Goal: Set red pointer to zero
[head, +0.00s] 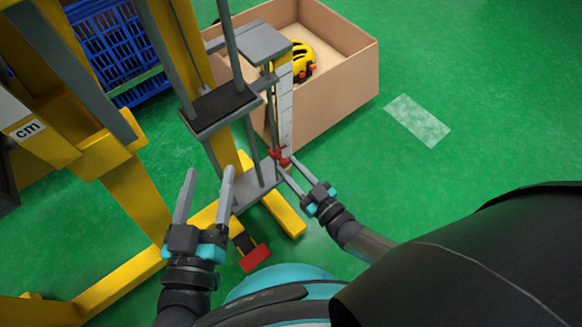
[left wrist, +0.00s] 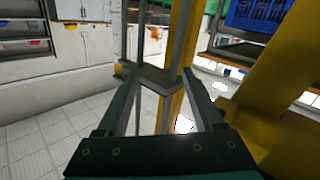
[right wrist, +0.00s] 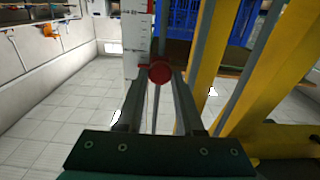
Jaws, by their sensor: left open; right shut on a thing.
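The red pointer (head: 279,155) sits low on the drop tower beside the white vertical scale (head: 286,105). My right gripper (head: 281,166) is shut on the pointer. In the right wrist view the pointer's round red knob (right wrist: 159,72) shows between the fingertips, with the scale (right wrist: 138,40) just behind and to the left. The scale's numbers are too small to read. My left gripper (head: 210,175) is open and empty, in front of the tower's lower part. The left wrist view shows the grey tower plate (left wrist: 158,78) beyond its open fingers.
A cardboard box (head: 335,95) holding a yellow helmet (head: 302,62) stands behind the tower. A blue crate (head: 115,50) is at the back left. Yellow frame beams (head: 130,190) stand at the left. A red pedal (head: 255,258) is near the tower's base.

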